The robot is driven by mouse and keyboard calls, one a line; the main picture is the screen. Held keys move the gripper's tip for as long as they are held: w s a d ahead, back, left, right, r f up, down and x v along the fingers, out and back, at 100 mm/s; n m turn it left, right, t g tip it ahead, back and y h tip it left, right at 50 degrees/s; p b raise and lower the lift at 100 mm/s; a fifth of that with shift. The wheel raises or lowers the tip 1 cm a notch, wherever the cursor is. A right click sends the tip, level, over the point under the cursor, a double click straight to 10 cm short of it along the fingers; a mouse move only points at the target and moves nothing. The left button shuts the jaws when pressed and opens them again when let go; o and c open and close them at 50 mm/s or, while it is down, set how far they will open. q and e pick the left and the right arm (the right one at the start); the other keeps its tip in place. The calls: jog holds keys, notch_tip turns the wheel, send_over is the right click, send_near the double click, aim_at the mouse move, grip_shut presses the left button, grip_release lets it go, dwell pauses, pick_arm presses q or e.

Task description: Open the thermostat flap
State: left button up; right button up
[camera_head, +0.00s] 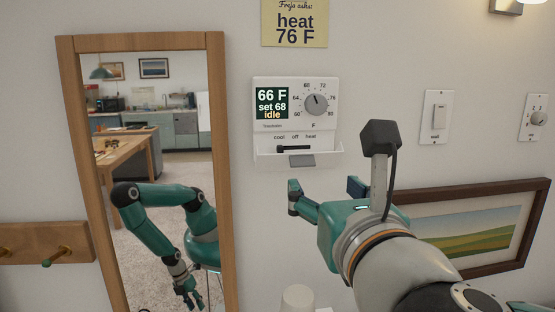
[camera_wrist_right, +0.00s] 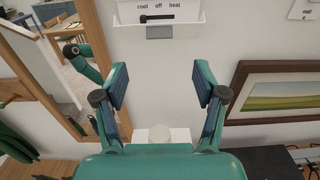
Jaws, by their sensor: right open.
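The white thermostat (camera_head: 328,130) is on the wall in the head view, with a screen reading 66 F, set 68, idle, and a round dial. Its flap (camera_head: 265,153) is a wider white strip along the bottom with a grey tab (camera_head: 301,160). The flap looks lowered, with the black cool/off/heat slider (camera_head: 293,148) in view; its exact angle is unclear. The tab also shows in the right wrist view (camera_wrist_right: 159,32). My right gripper (camera_head: 325,192) is open and empty, below the flap and apart from it. My left gripper is not directly in view.
A wood-framed mirror (camera_head: 68,150) stands left, reflecting one of my arms. Wall switches (camera_head: 437,123) and a framed picture (camera_head: 480,235) are right. A pale rounded object (camera_head: 297,298) is below.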

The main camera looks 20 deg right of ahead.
aim_at(303, 161)
jog(key=p+x, duration=0.2)
jog(key=x, duration=0.8)
jog(key=shift+w, duration=0.3)
jog(key=shift+c, duration=0.2)
